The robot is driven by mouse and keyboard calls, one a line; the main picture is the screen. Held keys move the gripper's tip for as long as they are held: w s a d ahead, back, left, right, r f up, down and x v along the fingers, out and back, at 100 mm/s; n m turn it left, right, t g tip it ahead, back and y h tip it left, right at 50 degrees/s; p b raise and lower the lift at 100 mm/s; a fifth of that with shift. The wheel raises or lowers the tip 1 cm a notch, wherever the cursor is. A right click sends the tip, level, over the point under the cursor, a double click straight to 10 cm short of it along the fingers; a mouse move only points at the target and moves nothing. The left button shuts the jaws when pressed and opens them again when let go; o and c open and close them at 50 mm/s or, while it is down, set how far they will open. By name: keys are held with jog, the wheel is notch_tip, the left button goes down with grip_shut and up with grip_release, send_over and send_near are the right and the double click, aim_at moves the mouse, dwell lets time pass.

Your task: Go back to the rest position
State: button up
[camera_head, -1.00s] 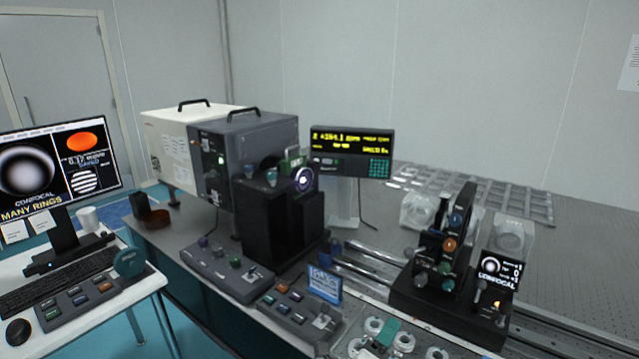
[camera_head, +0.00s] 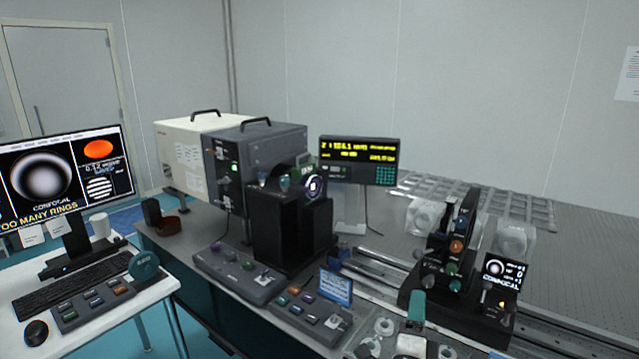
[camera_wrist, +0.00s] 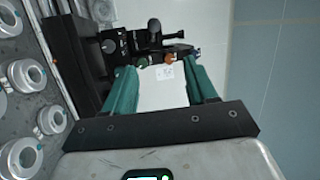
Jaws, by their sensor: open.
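My gripper (camera_wrist: 160,72) shows in the wrist view as two green fingers on a black bar. In the head view, a small green upright piece (camera_head: 416,306) shows at the bottom, in front of the black optic mount (camera_head: 445,265). I cannot tell whether it is one of my fingers.
Several ring-shaped holders (camera_wrist: 25,76) lie left of my gripper in the wrist view. A grey instrument box (camera_head: 262,165), a yellow-lettered display (camera_head: 358,158) and a control panel (camera_head: 238,272) stand on the table. A desk with a monitor (camera_head: 62,175) is at left. The wrist view's right side is clear.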

jog(key=s+d+r+n+y, duration=0.15)
jog(key=d+n+y, duration=0.35)
jog(key=n+y, duration=0.5)
jog(key=s+d+f+n+g, duration=0.3)
jog(key=s+f+n+g, duration=0.55)
jog(key=s+f, duration=0.55)
jog(key=s+f+g+h, duration=0.1)
jog(key=s+f+g, duration=0.1)
jog(key=s, duration=0.7)
jog(key=s+f+n+g+h, duration=0.1)
jog(key=s+g, duration=0.3)
jog(key=s, duration=0.6)
jog(key=s+f+n+g, duration=0.1)
jog(key=s+f+g, duration=0.2)
jog(key=s, duration=0.7)
jog(key=shift+a+f+g+h, duration=0.25)
jog(key=shift+f+g+h, duration=0.15)
jog(key=shift+f, duration=0.1)
